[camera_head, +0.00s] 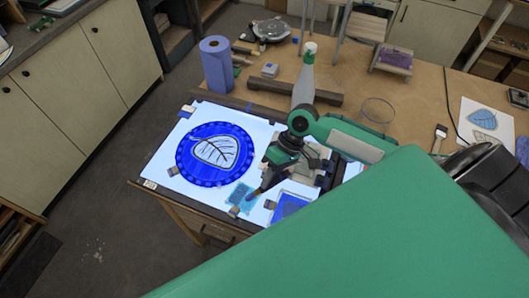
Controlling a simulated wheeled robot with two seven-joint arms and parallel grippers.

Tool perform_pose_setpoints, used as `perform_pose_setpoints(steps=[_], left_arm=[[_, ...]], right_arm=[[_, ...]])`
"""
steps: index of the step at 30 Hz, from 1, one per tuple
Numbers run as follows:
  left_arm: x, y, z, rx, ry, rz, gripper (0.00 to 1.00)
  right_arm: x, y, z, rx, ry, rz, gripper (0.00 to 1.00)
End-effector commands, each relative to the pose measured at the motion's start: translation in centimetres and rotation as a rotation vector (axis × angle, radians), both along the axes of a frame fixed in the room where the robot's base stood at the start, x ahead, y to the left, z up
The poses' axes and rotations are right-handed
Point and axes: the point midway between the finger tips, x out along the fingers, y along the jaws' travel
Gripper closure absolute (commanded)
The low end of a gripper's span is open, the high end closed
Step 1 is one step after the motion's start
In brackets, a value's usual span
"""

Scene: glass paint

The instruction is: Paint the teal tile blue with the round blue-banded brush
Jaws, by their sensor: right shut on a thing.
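The teal tile (240,196) lies on the glowing white light panel (165,163), near its front edge, with small dark blocks at its edges. My right gripper (275,172) is shut on a brush (261,187), whose dark handle slants down to the left. The brush's tip is at the tile's right side; whether it touches the tile I cannot tell. The band on the brush is hidden or too small to see. My left gripper is not in view.
A round blue glass piece with a white leaf (214,154) lies left on the panel. A blue paper roll (216,64), a spray bottle (304,77), a wooden bar (295,93), a glass dish (377,111) and a flat brush (439,138) stand or lie behind and right.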

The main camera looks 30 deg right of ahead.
Motion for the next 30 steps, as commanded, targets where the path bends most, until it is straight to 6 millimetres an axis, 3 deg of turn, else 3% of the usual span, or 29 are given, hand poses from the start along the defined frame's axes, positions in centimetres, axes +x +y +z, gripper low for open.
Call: perform_pose_setpoints(steps=[14, 30], left_arm=[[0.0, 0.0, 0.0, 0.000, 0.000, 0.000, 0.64], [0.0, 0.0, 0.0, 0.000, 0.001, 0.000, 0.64]], right_arm=[[-0.2, -0.2, 0.6, 0.000, -0.003, 0.001, 1.00], [-0.3, -0.2, 5.1, -0.001, -0.002, 0.000, 1.00]])
